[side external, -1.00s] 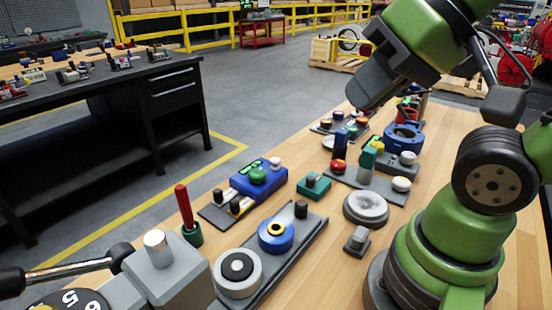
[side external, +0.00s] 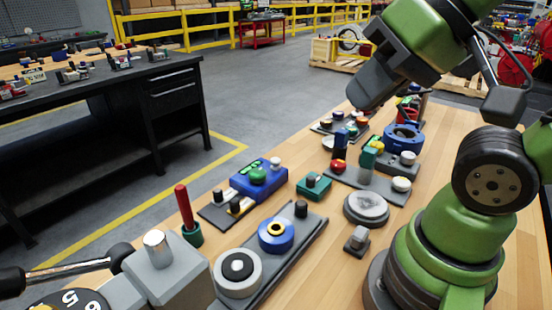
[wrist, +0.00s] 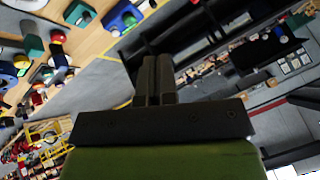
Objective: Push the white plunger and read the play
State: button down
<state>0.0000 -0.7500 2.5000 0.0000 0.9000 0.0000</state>
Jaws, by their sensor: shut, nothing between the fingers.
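Several white-topped knobs stand on the wooden bench, and I cannot tell which one is the plunger. One white knob (side external: 401,184) sits at the right end of a grey plate (side external: 368,184). Another pale knob (side external: 408,158) sits on a grey block just behind it. A third whitish knob (side external: 275,162) stands at the end of the blue box (side external: 259,180). My gripper (side external: 364,96) is shut and empty, high above the far part of the bench, apart from every part. Its closed fingers (wrist: 154,82) also show in the wrist view.
Around the plate are a round grey disc (side external: 366,208), a green block (side external: 313,186), a blue ring unit (side external: 403,137) and a red knob (side external: 338,166). A red handle (side external: 184,206) stands upright at left. Bare wood (side external: 430,190) lies beside my base.

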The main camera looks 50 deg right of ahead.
dwell(0.7)
jog(key=n+t, duration=0.2)
jog(key=n, duration=1.3)
send_over(275, 161)
notch_tip(275, 161, down, 14)
jog(key=shift+f, duration=4.35)
